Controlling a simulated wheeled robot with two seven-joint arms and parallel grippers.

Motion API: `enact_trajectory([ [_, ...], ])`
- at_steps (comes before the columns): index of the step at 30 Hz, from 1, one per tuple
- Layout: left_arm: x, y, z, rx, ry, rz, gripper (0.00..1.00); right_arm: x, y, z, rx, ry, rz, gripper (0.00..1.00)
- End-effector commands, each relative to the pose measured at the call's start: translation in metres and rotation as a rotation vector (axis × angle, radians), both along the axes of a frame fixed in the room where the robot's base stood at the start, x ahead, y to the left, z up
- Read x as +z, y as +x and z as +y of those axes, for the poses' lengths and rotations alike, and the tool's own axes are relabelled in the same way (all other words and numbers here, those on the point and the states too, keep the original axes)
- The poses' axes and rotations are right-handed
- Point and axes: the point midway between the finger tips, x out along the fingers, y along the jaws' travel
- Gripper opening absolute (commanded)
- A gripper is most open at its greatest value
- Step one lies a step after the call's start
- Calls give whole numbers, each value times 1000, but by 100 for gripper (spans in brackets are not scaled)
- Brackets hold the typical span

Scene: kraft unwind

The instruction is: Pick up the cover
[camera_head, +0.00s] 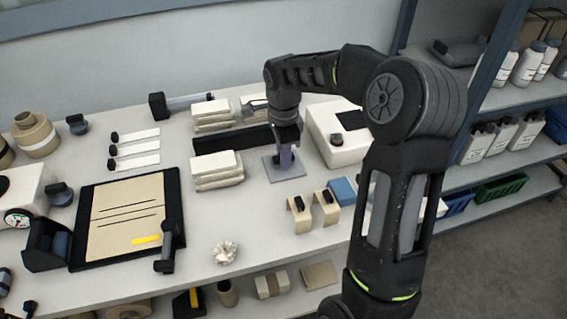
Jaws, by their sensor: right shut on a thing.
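My right arm comes in from the right and reaches down to the middle of the table. Its gripper (287,150) points downward and is shut on a small purplish upright piece, which I take to be part of the cover (286,160). The piece is partly hidden by the fingers. A flat grey square plate (298,172) lies right below it; whether the two are joined, I cannot tell. My left gripper is not in view.
Stacked cream packs (217,180) lie left of the gripper, and a white box (345,155) stands to its right. Tan holders (300,214) and a blue block (343,190) are in front. A clipboard-like board (125,215) lies left. The front middle of the table has some free room.

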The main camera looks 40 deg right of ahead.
Motion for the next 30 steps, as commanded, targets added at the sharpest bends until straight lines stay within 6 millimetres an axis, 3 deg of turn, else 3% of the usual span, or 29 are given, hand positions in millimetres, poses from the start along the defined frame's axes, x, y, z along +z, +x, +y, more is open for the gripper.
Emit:
enact_trajectory([
  [12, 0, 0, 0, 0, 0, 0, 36, 1, 0, 0, 0, 0, 0, 0],
  [17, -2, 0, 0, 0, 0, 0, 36, 10, 1, 0, 0, -1, -4, 0],
  [30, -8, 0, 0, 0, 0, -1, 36, 87, 1, 0, 0, 0, -4, 0],
])
